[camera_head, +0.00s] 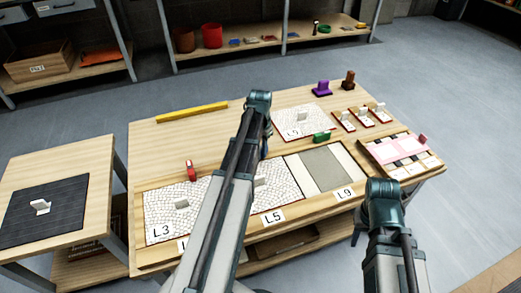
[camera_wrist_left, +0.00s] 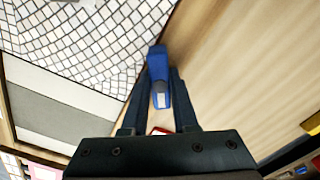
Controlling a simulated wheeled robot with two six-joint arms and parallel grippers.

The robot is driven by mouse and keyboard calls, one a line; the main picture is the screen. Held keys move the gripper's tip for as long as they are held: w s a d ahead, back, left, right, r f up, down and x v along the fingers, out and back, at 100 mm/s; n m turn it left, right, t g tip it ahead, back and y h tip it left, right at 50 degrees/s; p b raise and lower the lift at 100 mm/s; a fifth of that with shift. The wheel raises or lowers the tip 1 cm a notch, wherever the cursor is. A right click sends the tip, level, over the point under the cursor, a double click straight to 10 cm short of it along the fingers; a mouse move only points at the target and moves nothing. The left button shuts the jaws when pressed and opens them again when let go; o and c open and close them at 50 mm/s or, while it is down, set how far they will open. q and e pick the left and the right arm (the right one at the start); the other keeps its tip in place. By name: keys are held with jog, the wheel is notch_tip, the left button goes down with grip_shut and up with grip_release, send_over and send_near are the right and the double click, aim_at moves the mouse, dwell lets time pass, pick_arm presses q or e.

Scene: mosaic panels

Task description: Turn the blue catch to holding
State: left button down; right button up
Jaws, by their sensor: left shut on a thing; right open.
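The blue catch (camera_wrist_left: 158,65) shows in the left wrist view at the wooden edge beside a white mosaic panel (camera_wrist_left: 85,30). It has a pale patch on its near end. My left gripper (camera_wrist_left: 159,84) is shut on it, one dark finger on each side. A small red part shows between the fingers, close to the gripper body. In the head view my left arm hides the blue catch and the left fingers. My right arm ends at the lower right of the head view, over the table's front; its fingers are hidden.
A red catch (camera_head: 191,170) and a green catch (camera_head: 321,137) stand beside the panels. The L3 panel (camera_head: 160,215), a grey strip panel (camera_head: 325,168) and a pink-and-white tray (camera_head: 400,150) lie on the table. Purple (camera_head: 322,88) and brown (camera_head: 348,80) handled blocks stand at the back right.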

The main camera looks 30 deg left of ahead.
pick_arm(q)
jog(key=n, duration=0.5)
jog(key=shift+n, duration=0.3)
jog(key=n, duration=0.5)
jog(key=shift+n, duration=0.4)
jog(key=c, duration=0.7)
grip_release()
jog(key=shift+r, duration=0.1)
notch_tip(320, 180, up, 14)
jog(key=p, duration=1.3)
jog(key=shift+f+p, duration=0.2)
jog(key=shift+p, duration=0.15)
